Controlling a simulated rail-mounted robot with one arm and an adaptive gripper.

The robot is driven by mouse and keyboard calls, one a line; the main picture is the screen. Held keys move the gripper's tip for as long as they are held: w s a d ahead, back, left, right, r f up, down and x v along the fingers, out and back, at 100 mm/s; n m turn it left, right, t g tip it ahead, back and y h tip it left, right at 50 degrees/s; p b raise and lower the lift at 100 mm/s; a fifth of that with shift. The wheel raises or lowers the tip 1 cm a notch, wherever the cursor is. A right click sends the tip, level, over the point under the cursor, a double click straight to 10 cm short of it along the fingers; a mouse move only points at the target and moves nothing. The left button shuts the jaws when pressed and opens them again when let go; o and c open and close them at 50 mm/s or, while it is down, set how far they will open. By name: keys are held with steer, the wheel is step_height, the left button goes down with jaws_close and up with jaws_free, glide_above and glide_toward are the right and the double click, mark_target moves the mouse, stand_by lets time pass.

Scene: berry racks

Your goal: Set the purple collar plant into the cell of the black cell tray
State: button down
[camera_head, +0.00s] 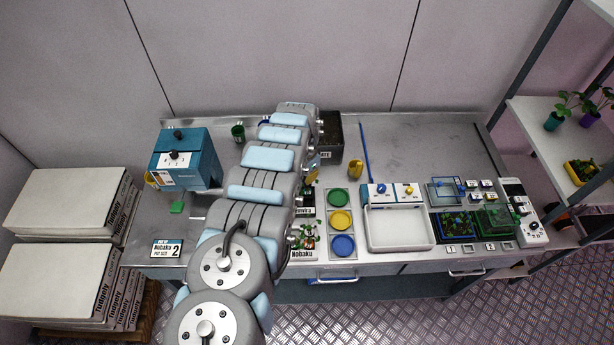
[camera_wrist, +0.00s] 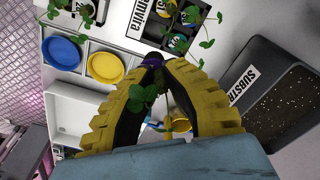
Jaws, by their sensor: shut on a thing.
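In the wrist view, my gripper (camera_wrist: 157,60) has its yellow ribbed fingers closed together at the tips. A plant with a purple collar (camera_wrist: 149,66) is held at the fingertips, and its green leaves (camera_wrist: 140,98) show between the fingers. A dark, blue-edged tray with small plants (camera_head: 457,225) stands at the right of the bench.
A black substrate box (camera_wrist: 285,105) stands at the right in the wrist view. Yellow (camera_head: 340,220), green and blue dishes lie beside a white basin (camera_head: 400,230). A teal machine (camera_head: 184,158) stands at the left. The back right of the bench is clear.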

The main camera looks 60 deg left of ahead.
steer(key=shift+f+b, duration=5.25)
steer(key=shift+f, duration=1.05)
steer(key=c, duration=1.2)
jaws_free()
steer(key=shift+o, duration=0.2)
steer(key=shift+r, duration=0.1)
step_height(320, 180, up, 9)
steer(key=p, duration=0.9)
